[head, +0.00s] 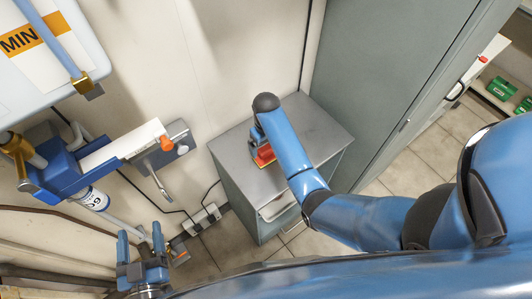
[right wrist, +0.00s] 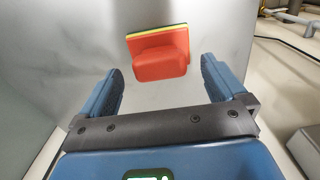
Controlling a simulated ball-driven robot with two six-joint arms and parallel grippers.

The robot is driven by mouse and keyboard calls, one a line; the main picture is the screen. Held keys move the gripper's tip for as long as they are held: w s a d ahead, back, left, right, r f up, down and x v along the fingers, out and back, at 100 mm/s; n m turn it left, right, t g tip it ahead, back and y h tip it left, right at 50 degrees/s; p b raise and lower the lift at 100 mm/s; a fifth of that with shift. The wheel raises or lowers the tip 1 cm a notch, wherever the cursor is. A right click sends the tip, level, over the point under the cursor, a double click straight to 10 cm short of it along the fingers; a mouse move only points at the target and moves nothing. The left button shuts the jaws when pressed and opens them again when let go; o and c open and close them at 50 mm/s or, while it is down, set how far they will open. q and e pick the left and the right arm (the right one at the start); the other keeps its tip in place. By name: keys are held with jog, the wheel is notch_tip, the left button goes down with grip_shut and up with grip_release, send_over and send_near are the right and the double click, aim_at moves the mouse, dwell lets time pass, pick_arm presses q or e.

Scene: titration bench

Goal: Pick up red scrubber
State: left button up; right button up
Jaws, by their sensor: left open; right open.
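The red scrubber (right wrist: 160,55) lies on the grey cabinet top (right wrist: 235,25), with a yellow and dark layer along its far edge. In the head view the scrubber (head: 264,156) is partly hidden by my right forearm. My right gripper (right wrist: 161,68) is open and empty, its two fingers spread to the left and right of the scrubber's near part. The scrubber shows just ahead of and between the fingertips; I cannot tell the exact gap. My left gripper (head: 140,233) is open and empty at the lower left, away from the cabinet.
A tall grey locker (head: 385,70) stands right beside the low cabinet. A blue and white clamp device (head: 110,155) hangs at the left near a pale wall. A power strip (head: 202,219) lies by the cabinet's left side. The rest of the cabinet top is clear.

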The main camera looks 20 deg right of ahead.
aim_at(266, 148)
jog(key=shift+f, duration=1.6)
jog(key=shift+c, duration=0.5)
jog(key=c, duration=1)
